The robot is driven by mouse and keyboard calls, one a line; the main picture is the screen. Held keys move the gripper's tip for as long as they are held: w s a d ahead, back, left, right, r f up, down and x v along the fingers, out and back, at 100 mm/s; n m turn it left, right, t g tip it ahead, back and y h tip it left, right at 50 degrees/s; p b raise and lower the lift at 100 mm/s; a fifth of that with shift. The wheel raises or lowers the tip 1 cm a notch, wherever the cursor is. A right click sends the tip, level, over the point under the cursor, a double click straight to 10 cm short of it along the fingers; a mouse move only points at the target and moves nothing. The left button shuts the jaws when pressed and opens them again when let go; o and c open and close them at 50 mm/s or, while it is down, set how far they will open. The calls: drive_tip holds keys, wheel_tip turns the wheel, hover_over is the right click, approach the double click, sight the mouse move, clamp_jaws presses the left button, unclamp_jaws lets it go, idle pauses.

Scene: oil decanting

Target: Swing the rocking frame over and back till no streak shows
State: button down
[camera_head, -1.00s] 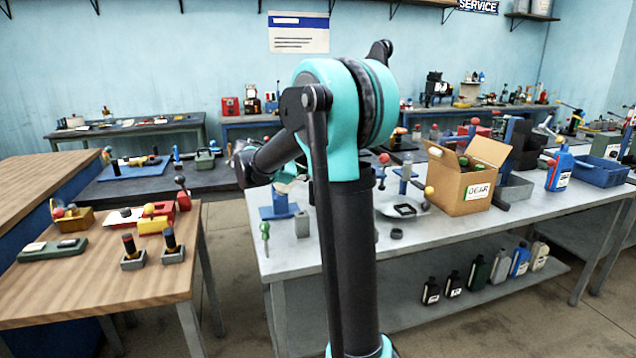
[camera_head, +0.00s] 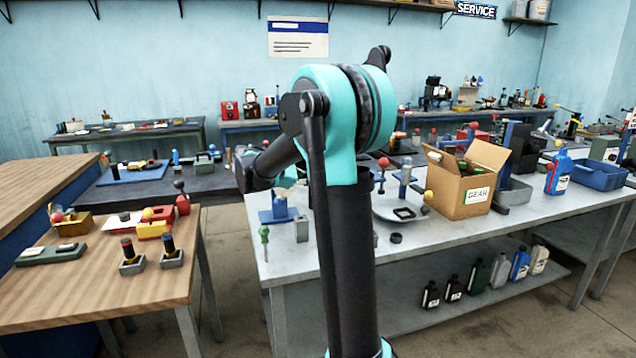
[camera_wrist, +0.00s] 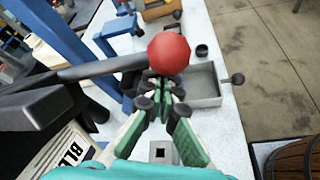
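In the wrist view a red ball knob (camera_wrist: 169,53) stands at the tips of my gripper (camera_wrist: 165,88). A dark bar (camera_wrist: 95,70) runs from the left towards the knob. The knob covers part of the fingertips, so I cannot tell whether they touch it or grip anything. A blue frame (camera_wrist: 108,40) stands to the left of the knob. In the head view my arm hides my gripper, and a red ball (camera_head: 384,162) shows just right of the arm. I cannot make out any streak.
A grey tray (camera_wrist: 203,88) lies right of the fingers. A lettered box (camera_wrist: 60,150) is close at lower left. The metal bench (camera_head: 310,262) carries an open cardboard box (camera_head: 462,190) and a blue jug (camera_head: 558,172). A wooden bench (camera_head: 90,280) stands left, with a floor gap between.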

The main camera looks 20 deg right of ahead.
drive_tip(key=a+f, duration=0.3)
drive_tip(key=a, duration=0.5)
drive_tip(key=shift+w+a, duration=0.15)
drive_tip(key=shift+w, duration=0.1)
drive_tip(key=c, duration=2.3)
unclamp_jaws()
drive_tip(key=shift+a, duration=0.4)
